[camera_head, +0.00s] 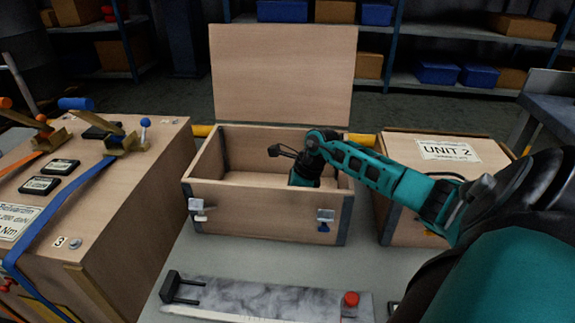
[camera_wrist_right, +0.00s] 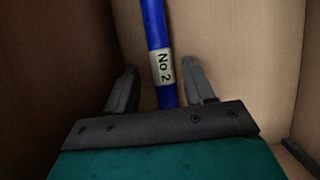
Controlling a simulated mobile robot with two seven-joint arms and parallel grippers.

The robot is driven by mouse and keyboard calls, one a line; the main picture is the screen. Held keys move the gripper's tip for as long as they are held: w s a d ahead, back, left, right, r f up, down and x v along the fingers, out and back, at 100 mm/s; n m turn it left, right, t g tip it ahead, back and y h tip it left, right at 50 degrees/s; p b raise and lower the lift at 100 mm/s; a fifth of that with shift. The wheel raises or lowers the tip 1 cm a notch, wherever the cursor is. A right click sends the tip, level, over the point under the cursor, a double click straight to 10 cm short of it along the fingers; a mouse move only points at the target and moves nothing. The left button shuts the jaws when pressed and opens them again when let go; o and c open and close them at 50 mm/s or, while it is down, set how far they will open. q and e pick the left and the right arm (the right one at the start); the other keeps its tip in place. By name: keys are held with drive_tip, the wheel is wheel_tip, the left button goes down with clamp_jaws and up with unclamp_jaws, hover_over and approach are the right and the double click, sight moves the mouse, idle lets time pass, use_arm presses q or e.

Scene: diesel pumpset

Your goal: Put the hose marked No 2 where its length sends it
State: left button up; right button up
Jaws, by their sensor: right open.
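The blue hose (camera_wrist_right: 154,25) bears a white label reading No 2 and shows in the right wrist view against bare wooden walls. My right gripper (camera_wrist_right: 160,78) is open, with one finger on each side of the hose just below the label; I see gaps to both fingers. In the head view my right arm reaches down into the open wooden crate (camera_head: 262,212); its fingertips and the hose are hidden behind the crate's front wall. A grey marbled slab (camera_head: 250,294) with a black end stop (camera_head: 175,284) and a red knob (camera_head: 351,299) lies in front. My left gripper is not in view.
The crate's lid (camera_head: 282,70) stands open behind it. A wooden box marked UNIT 2 (camera_head: 400,146) stands at right. At left, a large wooden case (camera_head: 125,215) carries straps and coloured handles. Grey table surface is clear between the crate and the slab.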

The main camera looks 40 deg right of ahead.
drive_tip(key=shift+r+p, duration=0.5)
use_arm(q)
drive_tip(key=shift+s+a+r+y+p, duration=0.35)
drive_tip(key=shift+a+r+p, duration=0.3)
drive_tip(key=shift+p, duration=0.95)
use_arm(e)
drive_tip(key=v, duration=1.2)
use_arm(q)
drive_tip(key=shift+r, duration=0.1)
use_arm(e)
drive_tip(key=shift+r, duration=0.1)
